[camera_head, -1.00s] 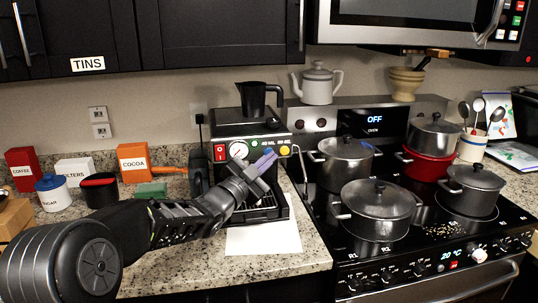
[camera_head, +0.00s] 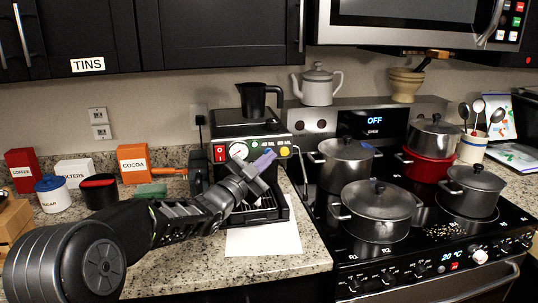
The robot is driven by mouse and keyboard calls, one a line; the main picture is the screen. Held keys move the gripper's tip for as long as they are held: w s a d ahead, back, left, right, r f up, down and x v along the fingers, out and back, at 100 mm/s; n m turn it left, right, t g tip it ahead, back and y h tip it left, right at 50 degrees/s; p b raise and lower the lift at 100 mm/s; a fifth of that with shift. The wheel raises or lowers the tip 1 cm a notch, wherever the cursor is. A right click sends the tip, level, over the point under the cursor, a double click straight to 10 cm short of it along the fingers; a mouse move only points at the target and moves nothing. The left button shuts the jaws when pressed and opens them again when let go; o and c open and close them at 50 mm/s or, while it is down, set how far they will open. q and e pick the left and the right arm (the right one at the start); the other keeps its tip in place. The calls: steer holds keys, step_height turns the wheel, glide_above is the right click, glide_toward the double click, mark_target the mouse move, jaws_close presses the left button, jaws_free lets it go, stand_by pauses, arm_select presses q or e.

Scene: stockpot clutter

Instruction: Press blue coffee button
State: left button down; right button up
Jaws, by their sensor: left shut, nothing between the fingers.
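The black coffee machine (camera_head: 222,130) stands on the counter left of the stove. Its front panel has a red switch (camera_head: 220,153), a round gauge (camera_head: 239,151), a small green light or button (camera_head: 255,143) and a yellow knob (camera_head: 285,151). My left gripper (camera_head: 265,161) is shut and empty, with bluish-purple fingertips in front of the panel, between gauge and yellow knob. I cannot make out a blue button; part of the panel is hidden behind the gripper. Whether the fingertips touch the panel cannot be told. My right gripper is not in view.
A black jug (camera_head: 254,100) stands on the machine, and a white sheet (camera_head: 262,239) lies before it. Several pots, including a grey one (camera_head: 376,212), crowd the stove at right. Tins and a cocoa box (camera_head: 133,164) stand at left. Free counter lies front centre.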

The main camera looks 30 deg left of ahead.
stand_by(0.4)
arm_select(q)
steer(key=shift+s+d+b, duration=0.5)
steer(key=shift+s+b, duration=0.1)
steer(key=shift+b, duration=0.05)
steer(key=s+d+b, duration=0.1)
steer(key=s, duration=0.1)
steer(key=s+d+b, duration=0.2)
stand_by(0.5)
stand_by(0.5)
